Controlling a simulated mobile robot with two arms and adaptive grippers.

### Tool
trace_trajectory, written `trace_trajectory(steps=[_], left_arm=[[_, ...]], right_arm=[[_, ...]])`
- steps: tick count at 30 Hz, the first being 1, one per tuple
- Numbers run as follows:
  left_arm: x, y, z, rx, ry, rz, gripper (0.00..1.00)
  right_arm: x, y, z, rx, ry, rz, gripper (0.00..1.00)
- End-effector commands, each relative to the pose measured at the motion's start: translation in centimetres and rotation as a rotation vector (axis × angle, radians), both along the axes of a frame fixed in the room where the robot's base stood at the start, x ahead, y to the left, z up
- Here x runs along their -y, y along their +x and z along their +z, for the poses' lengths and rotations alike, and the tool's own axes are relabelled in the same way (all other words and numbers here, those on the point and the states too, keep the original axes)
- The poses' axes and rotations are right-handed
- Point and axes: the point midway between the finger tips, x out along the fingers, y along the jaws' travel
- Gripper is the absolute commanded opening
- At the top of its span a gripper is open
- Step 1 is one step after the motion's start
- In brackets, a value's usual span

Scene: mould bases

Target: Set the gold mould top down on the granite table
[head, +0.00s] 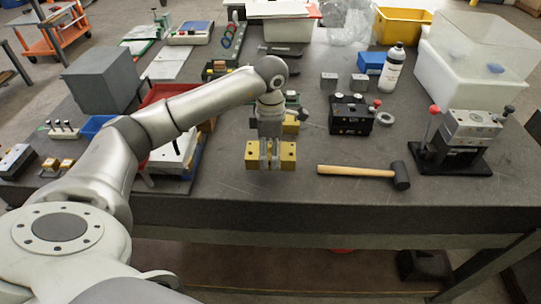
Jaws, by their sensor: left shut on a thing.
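The gold mould top (288,155) is a block with small dark holes in its face, near the front middle of the granite table (245,200) in the head view. My left gripper (269,160) comes down from above and is shut on it; the fingers cover its middle. I cannot tell whether the block touches the table or hangs just above it. Another gold piece (291,125) shows partly behind my gripper. My right gripper is not in view.
A mallet (355,171) lies to the right of the mould top. A red tray (160,95) is behind my left arm. The front table strip is clear.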

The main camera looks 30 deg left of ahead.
Motion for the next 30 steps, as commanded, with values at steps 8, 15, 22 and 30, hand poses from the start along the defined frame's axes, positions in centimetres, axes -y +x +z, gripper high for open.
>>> trace_trajectory(steps=[8, 15, 22, 30], left_arm=[[-0.5, 0.8, -1.4, 0.0, -0.001, -0.001, 0.09], [-0.5, 0.8, -3.8, 0.001, 0.0, -0.001, 0.09], [-0.5, 0.8, -4.0, 0.004, -0.001, -0.001, 0.09], [-0.5, 0.7, -4.5, 0.0, 0.0, -0.001, 0.75]], right_arm=[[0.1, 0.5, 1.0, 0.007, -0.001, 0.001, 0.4], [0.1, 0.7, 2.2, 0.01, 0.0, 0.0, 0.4], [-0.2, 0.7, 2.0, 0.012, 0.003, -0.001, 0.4], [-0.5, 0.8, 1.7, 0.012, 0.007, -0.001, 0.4]])
